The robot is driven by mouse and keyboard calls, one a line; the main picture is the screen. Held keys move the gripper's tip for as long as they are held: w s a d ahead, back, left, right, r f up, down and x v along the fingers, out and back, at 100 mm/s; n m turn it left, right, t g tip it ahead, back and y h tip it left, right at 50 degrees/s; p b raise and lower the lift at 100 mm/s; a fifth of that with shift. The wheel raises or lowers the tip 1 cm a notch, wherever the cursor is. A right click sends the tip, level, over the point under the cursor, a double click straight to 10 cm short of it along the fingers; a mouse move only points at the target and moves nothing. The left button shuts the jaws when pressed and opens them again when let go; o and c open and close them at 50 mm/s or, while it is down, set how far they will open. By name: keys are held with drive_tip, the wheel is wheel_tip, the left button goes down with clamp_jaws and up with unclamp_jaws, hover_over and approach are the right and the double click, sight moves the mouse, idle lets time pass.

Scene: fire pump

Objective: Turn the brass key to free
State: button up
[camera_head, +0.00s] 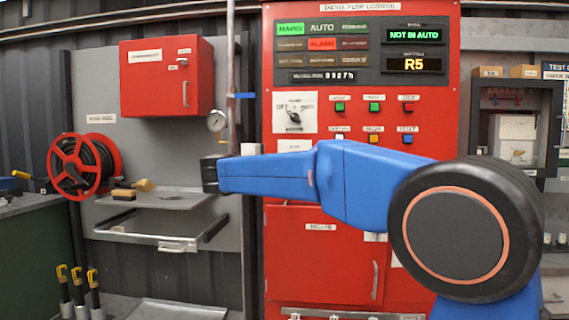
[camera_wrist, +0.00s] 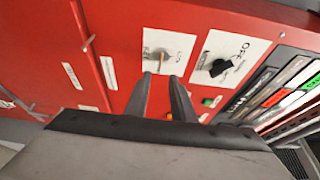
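The brass key (camera_wrist: 161,62) shows in the wrist view as a small yellowish piece on a white plate on the red panel. Its lettering is too blurred to read. My gripper (camera_wrist: 160,78) points at this plate with its two fingers apart, one on each side of the key. The key lies at or just beyond the fingertips; I cannot tell whether they touch it. In the head view the white plate (camera_head: 295,146) below the selector is mostly hidden by my blue arm, and the key and my fingers are not visible there.
A black OFF selector knob (camera_wrist: 221,67) sits on the neighbouring white plate; it also shows in the head view (camera_head: 294,116). Lit buttons (camera_head: 374,106) are to its right. The display (camera_head: 415,36) reads NOT IN AUTO.

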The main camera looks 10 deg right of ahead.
drive_tip(key=v, duration=0.6)
drive_tip(key=shift+s+a, duration=0.15)
drive_tip(key=shift+s, duration=0.05)
drive_tip(key=d+r+n+t+y, duration=0.3)
drive_tip(key=r+n+t+y, duration=0.2)
drive_tip(key=n, duration=0.2)
drive_tip(key=s+d+f+n+g+y, duration=0.2)
drive_tip(key=s+d+f+n+g, duration=0.2)
drive_tip(key=s+f, duration=1)
drive_tip(key=s+d+f+n+g+y, duration=0.2)
drive_tip(key=s+d+f+n+g, duration=0.3)
drive_tip(key=s+f, duration=1)
drive_tip(key=s+d+f+n+g+y, duration=0.2)
drive_tip(key=s+d+f+n+g, duration=0.3)
drive_tip(key=s+f+n, duration=0.5)
drive_tip(key=s+d+f, duration=0.1)
drive_tip(key=s+f, duration=0.3)
drive_tip(key=f, duration=0.1)
drive_tip(key=shift+s+d+y, duration=0.25)
drive_tip(key=shift+d+y, duration=0.05)
drive_tip(key=shift+d, duration=0.1)
drive_tip(key=shift+r, duration=0.1)
